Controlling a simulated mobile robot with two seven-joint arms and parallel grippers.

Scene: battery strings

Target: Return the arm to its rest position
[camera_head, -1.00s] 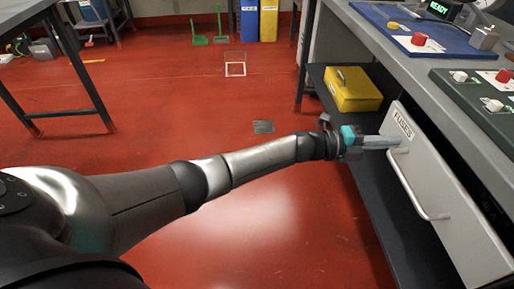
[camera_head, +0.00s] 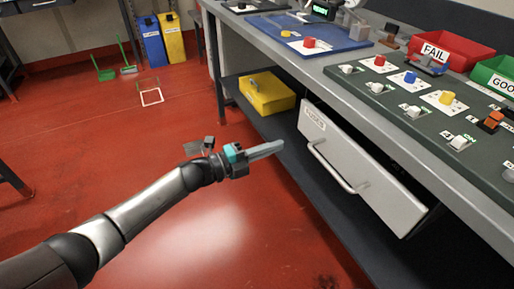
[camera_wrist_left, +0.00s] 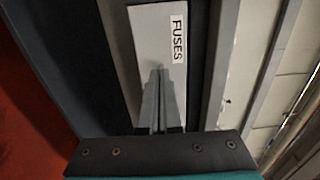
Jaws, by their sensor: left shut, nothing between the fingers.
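My left gripper (camera_head: 266,150) is shut and empty, held in the air over the red floor, left of the drawer front and apart from its handle. The white drawer (camera_head: 359,172) with a FUSES label and a bar handle sits under the workbench and looks slightly pulled out at its right end. In the left wrist view the shut fingers (camera_wrist_left: 160,75) point toward the drawer front (camera_wrist_left: 150,32) and its FUSES label. My right gripper is in neither view.
The workbench (camera_head: 330,72) runs along the right, with a dark panel of switches (camera_head: 425,112), a red FAIL bin (camera_head: 450,48) and a green GOOD bin on top. A yellow box (camera_head: 267,93) stands on the lower shelf. The red floor at left is open.

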